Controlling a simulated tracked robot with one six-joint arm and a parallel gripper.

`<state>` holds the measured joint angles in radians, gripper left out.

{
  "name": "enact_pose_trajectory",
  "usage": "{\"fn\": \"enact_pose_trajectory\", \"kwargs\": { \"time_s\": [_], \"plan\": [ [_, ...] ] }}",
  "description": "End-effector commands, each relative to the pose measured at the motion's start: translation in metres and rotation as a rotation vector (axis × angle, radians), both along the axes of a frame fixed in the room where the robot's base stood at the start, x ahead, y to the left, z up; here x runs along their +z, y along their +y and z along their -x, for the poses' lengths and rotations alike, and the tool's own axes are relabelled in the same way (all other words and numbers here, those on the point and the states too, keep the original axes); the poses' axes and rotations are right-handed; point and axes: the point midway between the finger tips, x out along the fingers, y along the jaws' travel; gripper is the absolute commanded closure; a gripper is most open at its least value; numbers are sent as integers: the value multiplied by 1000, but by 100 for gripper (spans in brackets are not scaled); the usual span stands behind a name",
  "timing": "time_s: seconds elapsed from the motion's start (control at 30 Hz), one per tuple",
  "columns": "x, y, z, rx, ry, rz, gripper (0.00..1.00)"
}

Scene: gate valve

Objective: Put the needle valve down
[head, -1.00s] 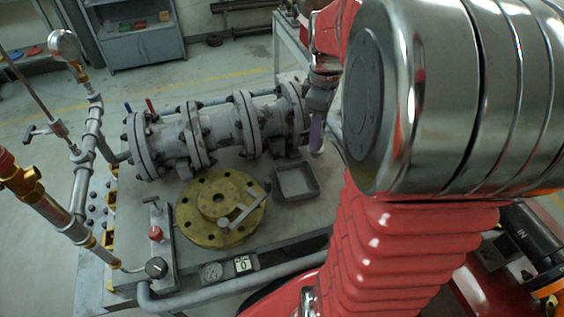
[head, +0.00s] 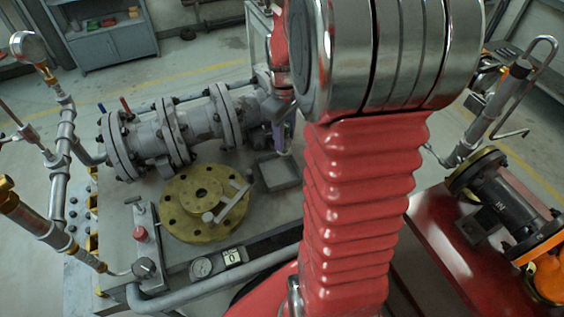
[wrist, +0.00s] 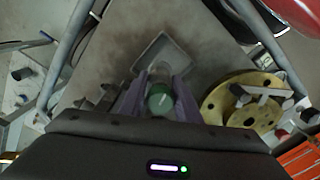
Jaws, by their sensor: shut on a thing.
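The needle valve (wrist: 158,103), with a round green top, is held between the purple fingers of my gripper (wrist: 160,80) in the wrist view. Its lower part is mostly hidden by the fingers and its own top. A small square grey tray (wrist: 169,48) lies under and just beyond the fingertips in that view. In the head view my gripper (head: 280,141) shows a purple finger right above the back of the tray (head: 278,177). The valve cannot be made out there. I cannot tell whether it touches the tray.
A grey flanged pipe (head: 180,132) lies behind and left of the tray. A yellow round flange (head: 186,218) with a handle is at the front left.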

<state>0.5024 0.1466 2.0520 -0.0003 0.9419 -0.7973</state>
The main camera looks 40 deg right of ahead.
Motion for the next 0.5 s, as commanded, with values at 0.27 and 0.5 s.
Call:
{"fn": "enact_pose_trajectory", "kwargs": {
  "time_s": [0.27,0.5],
  "plan": [
    [-41,0,1,0,1,-1,100],
    [-45,0,0,0,0,0,100]
  ]
}}
